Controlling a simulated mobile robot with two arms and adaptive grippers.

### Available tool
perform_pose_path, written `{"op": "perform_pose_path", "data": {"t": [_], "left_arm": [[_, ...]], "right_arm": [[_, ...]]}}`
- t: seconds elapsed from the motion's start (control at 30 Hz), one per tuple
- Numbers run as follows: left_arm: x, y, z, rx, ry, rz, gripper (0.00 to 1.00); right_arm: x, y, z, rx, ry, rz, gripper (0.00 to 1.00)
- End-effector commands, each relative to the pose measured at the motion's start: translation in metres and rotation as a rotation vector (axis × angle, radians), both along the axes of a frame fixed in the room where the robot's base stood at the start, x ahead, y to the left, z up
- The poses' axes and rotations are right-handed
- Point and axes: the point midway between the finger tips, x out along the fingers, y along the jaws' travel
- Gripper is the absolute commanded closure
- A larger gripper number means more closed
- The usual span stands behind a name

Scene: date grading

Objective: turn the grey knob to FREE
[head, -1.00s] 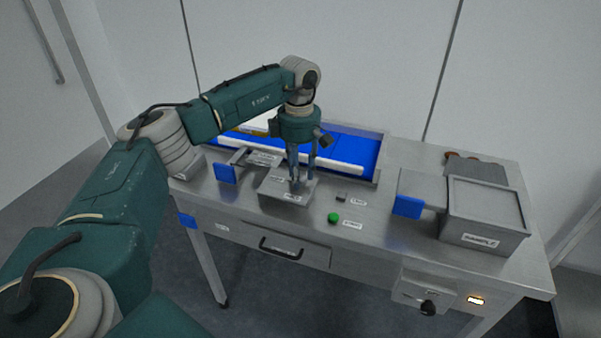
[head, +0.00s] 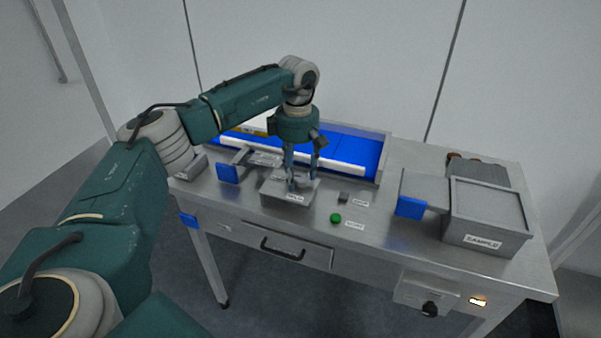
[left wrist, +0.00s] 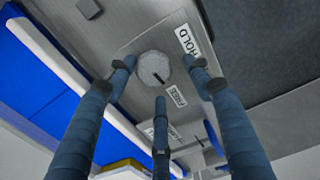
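The grey knob (left wrist: 153,68) is round, with a short black mark on its face, on top of a metal box (head: 273,190). In the left wrist view the mark points down and right, roughly toward the FREE label (left wrist: 177,96). The HOLD label (left wrist: 187,40) is to the knob's upper right. My left gripper (head: 302,182) is above the box, pointing down. In the left wrist view its fingers (left wrist: 158,68) are spread around the knob, with visible gaps on both sides. In the head view the fingers largely hide the knob. My right gripper is not in view.
A blue conveyor (head: 352,151) runs behind the box. A green button (head: 335,218) and a small dark grey block (head: 344,197) are to its right. Blue paddles (head: 229,173) (head: 410,207) and a sample bin (head: 485,240) stand on the table. A black knob (head: 430,309) is on the front.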

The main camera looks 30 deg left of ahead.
Motion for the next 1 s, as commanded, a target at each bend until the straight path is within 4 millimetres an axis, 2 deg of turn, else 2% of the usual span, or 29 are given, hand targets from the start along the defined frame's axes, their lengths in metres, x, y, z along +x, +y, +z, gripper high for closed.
{"op": "perform_pose_path", "data": {"t": [0.33, 0.47, 0.57, 0.8, 1.0], "left_arm": [[0.002, -0.004, 0.001, -0.006, -0.004, -0.005, 0.49], [0.002, -0.004, 0.008, -0.007, -0.006, -0.005, 0.49], [0.003, -0.004, 0.023, -0.006, -0.009, -0.005, 0.49], [0.003, -0.004, 0.075, -0.006, -0.010, -0.004, 0.49], [0.002, -0.003, 0.108, -0.006, -0.005, -0.003, 0.49]], "right_arm": [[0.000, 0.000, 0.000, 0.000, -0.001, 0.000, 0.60], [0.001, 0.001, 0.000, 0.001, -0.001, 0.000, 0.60], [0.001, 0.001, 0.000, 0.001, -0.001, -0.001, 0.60], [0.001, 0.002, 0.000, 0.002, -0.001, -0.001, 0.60], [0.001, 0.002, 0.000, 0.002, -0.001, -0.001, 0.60]]}}
